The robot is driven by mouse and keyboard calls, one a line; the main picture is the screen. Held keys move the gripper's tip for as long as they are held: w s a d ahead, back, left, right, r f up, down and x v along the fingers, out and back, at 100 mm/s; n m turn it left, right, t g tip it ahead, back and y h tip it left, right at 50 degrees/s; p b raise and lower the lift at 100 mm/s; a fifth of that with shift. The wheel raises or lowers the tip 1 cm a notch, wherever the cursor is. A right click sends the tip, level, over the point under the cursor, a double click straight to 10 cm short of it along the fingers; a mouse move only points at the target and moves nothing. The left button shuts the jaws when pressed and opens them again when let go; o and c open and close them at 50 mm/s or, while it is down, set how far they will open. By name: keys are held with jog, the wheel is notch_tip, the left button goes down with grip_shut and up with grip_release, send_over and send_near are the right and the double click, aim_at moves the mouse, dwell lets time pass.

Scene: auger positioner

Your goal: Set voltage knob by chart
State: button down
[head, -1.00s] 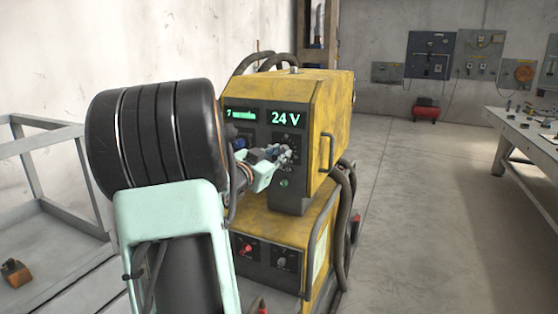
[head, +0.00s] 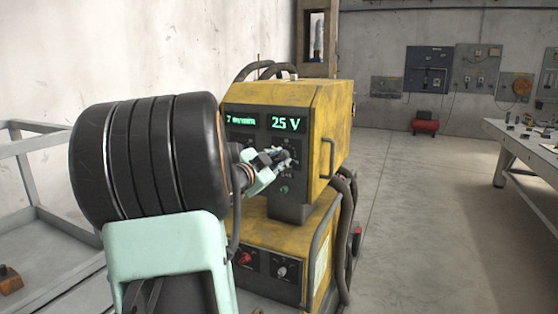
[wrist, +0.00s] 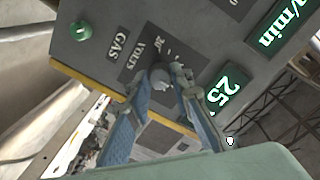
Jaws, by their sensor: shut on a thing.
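The yellow welding machine (head: 325,120) has a dark front panel, and its green display (head: 287,124) reads 25 V. A second display (head: 240,120) to its left shows 7 with a small unit. My gripper (head: 286,159) is at the panel below the 25 V display. In the wrist view its fingers are shut on the voltage knob (wrist: 160,77), beside the "VOLTS" lettering and dial marks. The fingers cover much of the knob, so its pointer cannot be made out. The tilted 25 display (wrist: 227,86) also shows there.
A green button (wrist: 81,30) marked GAS sits near the knob. Lower on the machine are a red knob (head: 244,259) and a grey one (head: 282,271). A grey frame (head: 40,200) stands left, a workbench (head: 535,150) right.

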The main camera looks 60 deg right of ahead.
jog(key=c, duration=1.7)
grip_release()
jog(key=a, duration=1.2)
jog(key=shift+r, duration=0.3)
jog(key=shift+w, duration=0.15)
